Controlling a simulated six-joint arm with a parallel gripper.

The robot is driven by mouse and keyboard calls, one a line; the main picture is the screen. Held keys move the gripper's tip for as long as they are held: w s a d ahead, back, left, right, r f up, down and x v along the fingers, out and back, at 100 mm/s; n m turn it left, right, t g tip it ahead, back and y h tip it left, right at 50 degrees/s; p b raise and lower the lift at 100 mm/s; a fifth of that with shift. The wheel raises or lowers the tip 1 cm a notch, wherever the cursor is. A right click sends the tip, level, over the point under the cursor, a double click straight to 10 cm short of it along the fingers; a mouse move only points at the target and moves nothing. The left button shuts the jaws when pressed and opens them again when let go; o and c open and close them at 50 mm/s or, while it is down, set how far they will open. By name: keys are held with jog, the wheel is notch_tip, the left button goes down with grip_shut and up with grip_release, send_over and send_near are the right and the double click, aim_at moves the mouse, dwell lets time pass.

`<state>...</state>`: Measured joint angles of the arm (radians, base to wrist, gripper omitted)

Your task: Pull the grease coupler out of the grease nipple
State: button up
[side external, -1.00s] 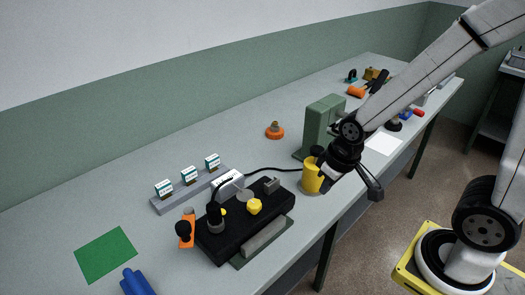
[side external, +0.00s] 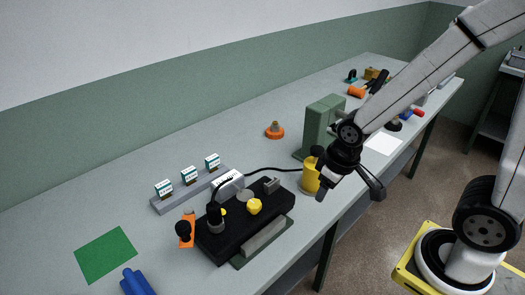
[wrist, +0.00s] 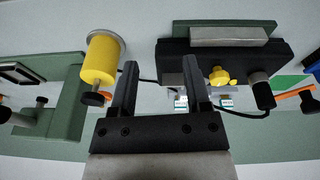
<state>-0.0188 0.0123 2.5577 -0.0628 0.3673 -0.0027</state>
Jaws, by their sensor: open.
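The likely grease coupler (side external: 215,218), a dark upright cylinder with a grey lower part, stands at the left end of the black block (side external: 275,215). A thin black hose (side external: 270,169) runs to it from the yellow cylinder (side external: 310,178). In the wrist view the coupler (wrist: 261,92) is right of my fingers, apart from them. The grease nipple cannot be made out; the coupler seems to hide it. My gripper (side external: 352,186) is open and empty, beside the yellow cylinder and right of the block; its fingers also show in the wrist view (wrist: 160,68).
A green machine stand (side external: 320,125) rises behind the yellow cylinder. A grey rail with several small boxes (side external: 190,187) lies behind the block. The table is clear around the orange cone (side external: 275,131).

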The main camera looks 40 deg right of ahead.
jog(key=s+f+n+g+h, duration=0.1)
jog(key=n, duration=0.3)
jog(key=n+t+y, duration=0.3)
jog(key=n+t, duration=0.9)
jog(key=n, duration=2.1)
send_near(218, 212)
jog(key=x, duration=0.4)
jog(key=shift+x, duration=1.3)
jog(key=shift+f, duration=0.2)
jog(key=shift+x, duration=2.55)
